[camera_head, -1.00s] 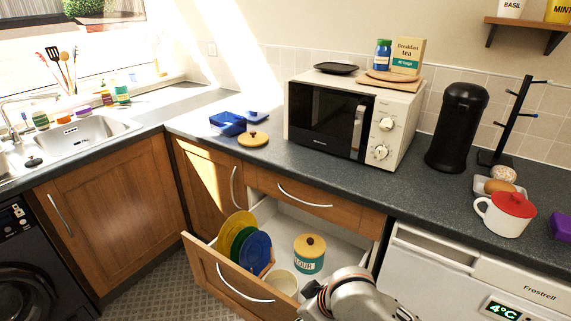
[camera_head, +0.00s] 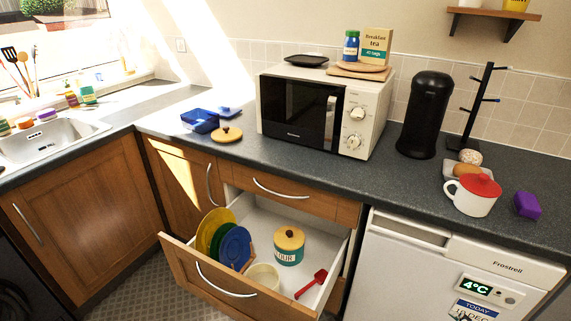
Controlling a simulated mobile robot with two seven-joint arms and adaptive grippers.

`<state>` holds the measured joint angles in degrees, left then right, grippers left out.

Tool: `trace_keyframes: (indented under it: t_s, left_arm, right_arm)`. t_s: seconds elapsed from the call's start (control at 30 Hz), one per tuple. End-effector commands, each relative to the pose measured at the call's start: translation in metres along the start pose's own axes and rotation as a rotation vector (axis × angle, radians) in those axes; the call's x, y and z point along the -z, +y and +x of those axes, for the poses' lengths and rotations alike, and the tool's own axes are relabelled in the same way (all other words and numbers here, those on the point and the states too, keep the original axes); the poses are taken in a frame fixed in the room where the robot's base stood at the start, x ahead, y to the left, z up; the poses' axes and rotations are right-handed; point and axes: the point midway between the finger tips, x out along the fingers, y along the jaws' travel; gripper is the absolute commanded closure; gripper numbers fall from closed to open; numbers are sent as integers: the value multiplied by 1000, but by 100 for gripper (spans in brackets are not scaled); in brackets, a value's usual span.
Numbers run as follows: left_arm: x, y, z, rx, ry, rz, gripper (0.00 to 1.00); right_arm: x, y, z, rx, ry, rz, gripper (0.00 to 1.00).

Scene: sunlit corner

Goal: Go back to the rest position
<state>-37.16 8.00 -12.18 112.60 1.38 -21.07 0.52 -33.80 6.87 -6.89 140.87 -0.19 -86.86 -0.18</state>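Neither of my grippers shows in the head view now, and no part of my arms is in the picture. An open drawer (camera_head: 216,294) stands pulled out below the counter. In it are a flour canister (camera_head: 289,249) with a wooden lid, a rack of coloured plates (camera_head: 236,246), a cream bowl (camera_head: 263,276) and a red scoop (camera_head: 312,283). The scoop lies on the drawer floor at the right.
The counter (camera_head: 300,172) holds a microwave (camera_head: 325,112), a black bin-like canister (camera_head: 425,115), a mug tree (camera_head: 474,110), a red-lidded white mug (camera_head: 473,194), a purple block (camera_head: 527,205) and blue containers (camera_head: 201,121). A fridge (camera_head: 450,275) is at lower right. The drawer juts into the floor space.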

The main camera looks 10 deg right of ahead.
Motion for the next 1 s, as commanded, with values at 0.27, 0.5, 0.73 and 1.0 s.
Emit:
trace_keyframes:
  t_s: [0.27, 0.5, 0.73, 1.0]
  left_arm:
    - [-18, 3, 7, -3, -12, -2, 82]
    - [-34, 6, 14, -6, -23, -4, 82]
    - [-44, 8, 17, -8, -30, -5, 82]
    - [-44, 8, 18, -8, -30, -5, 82]
  right_arm:
    - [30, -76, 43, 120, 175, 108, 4]
    - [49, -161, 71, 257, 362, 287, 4]
    - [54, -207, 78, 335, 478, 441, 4]
    - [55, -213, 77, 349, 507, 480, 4]
